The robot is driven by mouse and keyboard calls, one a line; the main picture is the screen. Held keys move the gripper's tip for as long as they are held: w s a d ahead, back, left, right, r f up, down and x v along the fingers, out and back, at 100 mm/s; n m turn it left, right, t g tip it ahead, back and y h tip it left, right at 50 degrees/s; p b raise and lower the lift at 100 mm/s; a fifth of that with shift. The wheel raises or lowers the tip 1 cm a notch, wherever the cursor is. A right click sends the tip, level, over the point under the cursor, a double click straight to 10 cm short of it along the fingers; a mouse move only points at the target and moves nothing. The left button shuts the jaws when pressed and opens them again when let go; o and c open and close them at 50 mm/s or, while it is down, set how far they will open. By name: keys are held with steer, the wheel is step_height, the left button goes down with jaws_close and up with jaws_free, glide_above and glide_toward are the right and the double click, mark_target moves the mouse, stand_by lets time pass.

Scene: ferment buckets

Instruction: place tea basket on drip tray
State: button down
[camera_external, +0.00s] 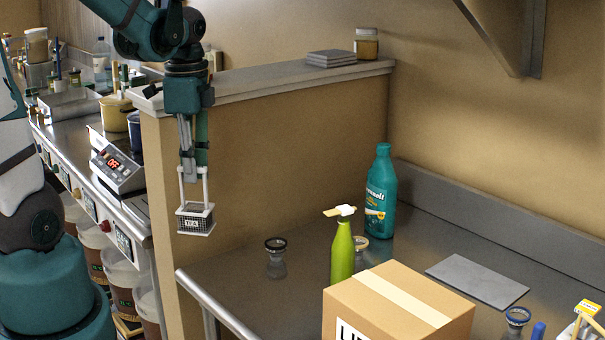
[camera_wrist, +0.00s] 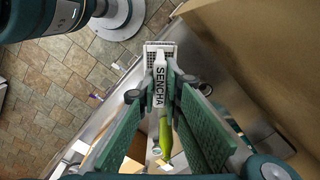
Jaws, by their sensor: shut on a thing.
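The tea basket (camera_external: 195,218) is a dark mesh box with a white frame, a tall white handle and a "TEA" label. My gripper (camera_external: 192,170) is shut on the top of its handle. The basket hangs roughly upright in the air beside the tan partition, left of the steel counter. In the wrist view my gripper (camera_wrist: 160,72) holds the basket (camera_wrist: 158,48), whose handle reads "SENCHA". A flat grey plate (camera_external: 478,280) lies on the counter at the right; I cannot tell for sure that it is the drip tray.
On the counter (camera_external: 240,275) stand a cardboard box (camera_external: 400,310), a green bottle (camera_external: 342,255), a teal bottle (camera_external: 381,190) and small glass vessels (camera_external: 276,258). The partition (camera_external: 280,150) rises behind the basket. A cluttered bench with a scale (camera_external: 118,170) is at the left.

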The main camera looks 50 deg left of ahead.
steer(key=shift+s+a+r+n, duration=1.7)
steer(key=shift+s+r+n, duration=0.95)
steer(key=shift+s+n, duration=1.65)
steer(key=s+a+r+n+b, duration=0.2)
steer(key=a+r, duration=0.2)
steer(key=a, duration=0.5)
steer(key=s+a+r+n+b, duration=0.25)
steer(key=a+r, duration=0.25)
steer(key=a, duration=0.4)
steer(key=s+a+r+n+b, duration=0.1)
steer(key=a+r+n+b, duration=0.25)
steer(key=a, duration=0.55)
steer(key=w+a+f+m+p, duration=0.2)
steer(key=w+a+f+m, duration=0.6)
steer(key=w+f+m, duration=0.2)
steer(key=w+a+f+m+p, duration=0.3)
steer(key=w+a+f+m, duration=0.5)
steer(key=w+f+m, duration=0.2)
step_height(320, 180, down, 2)
steer(key=shift+w+a+f+m+p, duration=0.2)
steer(key=shift+w+m+p, duration=0.1)
steer(key=shift+w, duration=0.85)
steer(key=shift+f, duration=0.1)
